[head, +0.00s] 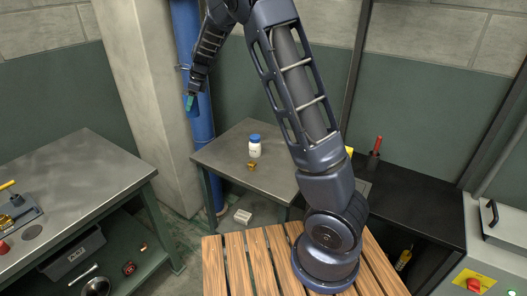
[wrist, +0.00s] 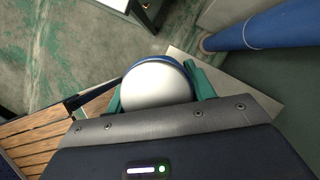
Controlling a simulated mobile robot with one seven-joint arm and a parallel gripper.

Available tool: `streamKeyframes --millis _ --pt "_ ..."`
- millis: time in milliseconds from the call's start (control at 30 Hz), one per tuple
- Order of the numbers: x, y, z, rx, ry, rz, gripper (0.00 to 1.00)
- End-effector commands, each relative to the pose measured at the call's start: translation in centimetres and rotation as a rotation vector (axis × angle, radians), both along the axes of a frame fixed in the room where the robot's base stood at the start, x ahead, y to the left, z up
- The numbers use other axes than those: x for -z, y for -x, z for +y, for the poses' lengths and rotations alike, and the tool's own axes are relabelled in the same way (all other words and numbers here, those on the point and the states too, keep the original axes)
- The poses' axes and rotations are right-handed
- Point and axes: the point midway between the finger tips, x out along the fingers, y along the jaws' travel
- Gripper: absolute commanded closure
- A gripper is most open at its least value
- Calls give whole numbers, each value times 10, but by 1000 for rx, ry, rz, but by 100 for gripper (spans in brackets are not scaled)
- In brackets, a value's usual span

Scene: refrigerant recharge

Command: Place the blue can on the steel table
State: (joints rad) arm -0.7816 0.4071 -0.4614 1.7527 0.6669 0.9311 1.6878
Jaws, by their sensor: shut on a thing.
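My gripper (head: 190,103) is raised at the upper left in the head view, in front of the blue pipe. In the wrist view, its green fingers are shut on a round thing with a pale end and a blue rim, which I take to be the blue can (wrist: 157,84). In the head view I cannot make out the can. Two steel-topped tables show: a large one (head: 85,185) at the left and a smaller one (head: 225,155) in the middle. The held can is above both tabletops.
A white bottle with a blue cap (head: 254,148) and a small brass fitting (head: 252,166) stand on the middle table. A tool tray (head: 18,215) is on the left table. A concrete pillar (head: 150,90) and blue pipe (head: 194,80) stand near my gripper. The left table's right half is clear.

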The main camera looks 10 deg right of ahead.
Motion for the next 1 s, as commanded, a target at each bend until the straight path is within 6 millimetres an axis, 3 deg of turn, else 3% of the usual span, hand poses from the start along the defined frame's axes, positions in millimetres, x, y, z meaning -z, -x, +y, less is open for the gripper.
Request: streamKeyframes --millis 33,267,600,800,1000 --pt "0 0 -24 3 -2 1 78" --pt "6 15 -121 -21 -2 1 78" --pt "17 68 -249 -68 -2 1 78" --pt "24 110 -305 -100 -2 1 78" --pt "29 138 -335 -121 -1 0 78"
